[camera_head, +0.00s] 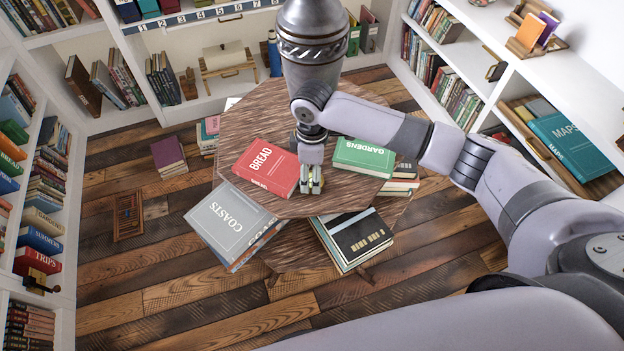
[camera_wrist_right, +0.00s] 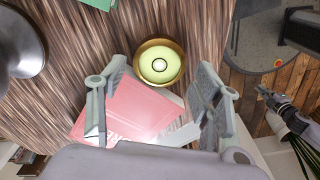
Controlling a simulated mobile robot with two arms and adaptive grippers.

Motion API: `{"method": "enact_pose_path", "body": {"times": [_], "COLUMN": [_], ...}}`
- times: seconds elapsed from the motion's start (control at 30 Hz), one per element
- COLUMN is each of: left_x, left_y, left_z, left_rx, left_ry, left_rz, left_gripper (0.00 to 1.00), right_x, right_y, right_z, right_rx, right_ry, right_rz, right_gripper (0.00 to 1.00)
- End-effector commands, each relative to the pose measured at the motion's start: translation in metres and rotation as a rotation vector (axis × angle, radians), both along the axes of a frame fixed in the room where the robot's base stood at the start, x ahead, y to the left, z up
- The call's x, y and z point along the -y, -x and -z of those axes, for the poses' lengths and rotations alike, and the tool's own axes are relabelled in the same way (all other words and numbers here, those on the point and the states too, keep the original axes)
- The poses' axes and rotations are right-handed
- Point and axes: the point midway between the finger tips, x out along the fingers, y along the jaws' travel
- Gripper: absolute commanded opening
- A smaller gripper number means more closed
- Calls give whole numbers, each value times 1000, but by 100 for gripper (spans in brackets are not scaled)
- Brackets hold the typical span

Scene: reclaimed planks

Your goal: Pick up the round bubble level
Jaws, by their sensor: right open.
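The round bubble level (camera_wrist_right: 159,63) has a brass rim, a pale green face and a small bubble ring at its middle. It lies on the wooden table (camera_head: 270,103). My right gripper (camera_head: 311,188) reaches down to the table top between the red and green books. In the right wrist view its two fingers (camera_wrist_right: 160,105) stand apart with nothing between them. The level shows beyond the fingertips, roughly centred between them. In the head view the fingers mostly hide it. My left gripper is not in view.
The red BREAD book (camera_head: 267,168) lies close left of my right gripper, and the green GARDENS book (camera_head: 363,157) lies to its right. The COASTS book (camera_head: 231,220) and a black-covered stack (camera_head: 352,236) are lower, around the table. Bookshelves line the walls.

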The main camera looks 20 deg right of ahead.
Motion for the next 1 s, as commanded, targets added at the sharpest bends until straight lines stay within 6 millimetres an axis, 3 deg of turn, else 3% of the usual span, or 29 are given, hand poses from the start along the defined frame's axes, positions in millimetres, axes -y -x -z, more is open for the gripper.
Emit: {"method": "enact_pose_path", "body": {"times": [0.2, 0.47, 1.0], "left_x": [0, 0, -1], "left_y": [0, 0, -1], "left_z": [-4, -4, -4], "left_rx": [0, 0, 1], "left_ry": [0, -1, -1], "left_rz": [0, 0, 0], "left_gripper": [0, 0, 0], "right_x": [0, 0, 0], "right_y": [0, 0, 0], "right_z": [25, 28, 27], "right_rx": [-1, 2, 2], "right_ry": [2, 1, 1], "right_rz": [0, 0, 1], "right_gripper": [60, 59, 23]}}
